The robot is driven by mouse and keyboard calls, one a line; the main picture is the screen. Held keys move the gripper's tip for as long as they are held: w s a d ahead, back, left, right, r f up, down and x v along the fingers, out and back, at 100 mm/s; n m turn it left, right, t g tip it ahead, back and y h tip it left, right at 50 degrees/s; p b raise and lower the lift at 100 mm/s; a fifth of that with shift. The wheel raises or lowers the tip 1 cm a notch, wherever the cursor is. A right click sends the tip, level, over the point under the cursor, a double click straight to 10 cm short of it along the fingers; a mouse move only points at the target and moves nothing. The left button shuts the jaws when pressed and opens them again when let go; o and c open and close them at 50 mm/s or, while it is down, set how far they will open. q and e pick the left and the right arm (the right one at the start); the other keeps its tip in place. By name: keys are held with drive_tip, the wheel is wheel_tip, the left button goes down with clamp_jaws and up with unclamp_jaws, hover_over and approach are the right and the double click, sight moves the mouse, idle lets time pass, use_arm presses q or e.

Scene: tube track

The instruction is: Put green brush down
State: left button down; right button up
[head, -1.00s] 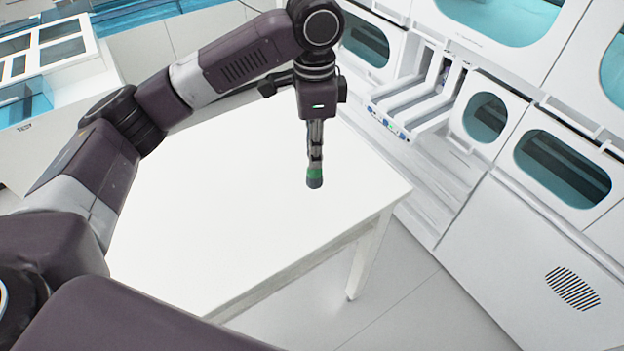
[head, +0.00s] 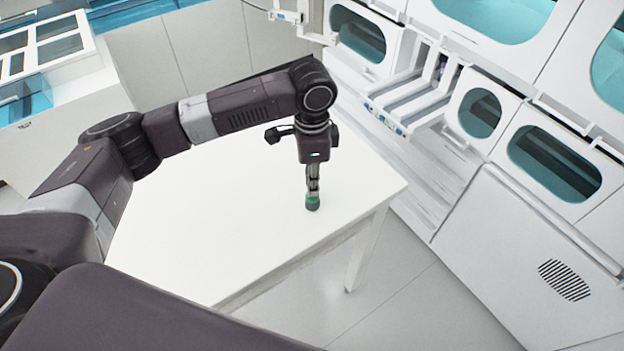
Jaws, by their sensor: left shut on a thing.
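The green brush (head: 312,202) is a small piece with a green band and a dark grey lower end. My left gripper (head: 313,192) points straight down and is shut on it. The brush is upright, low over the right part of the white table (head: 210,215). I cannot tell whether its lower end touches the table top. The fingers hide the upper part of the brush. My right gripper is not in view.
The rest of the table top is bare. Its right corner and front edge are close to the brush. White cabinets with teal windows (head: 555,163) stand to the right. A white case (head: 60,80) stands at the back left.

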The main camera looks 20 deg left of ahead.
use_arm(q)
drive_tip(key=c, duration=1.9)
unclamp_jaws()
drive_tip(key=shift+f, duration=0.1)
wheel_tip(320, 180, up, 12)
drive_tip(key=b, duration=0.3)
drive_tip(key=shift+f+b, duration=0.15)
drive_tip(key=shift+b, duration=0.25)
drive_tip(key=shift+r, duration=0.3)
drive_tip(key=shift+f, duration=0.1)
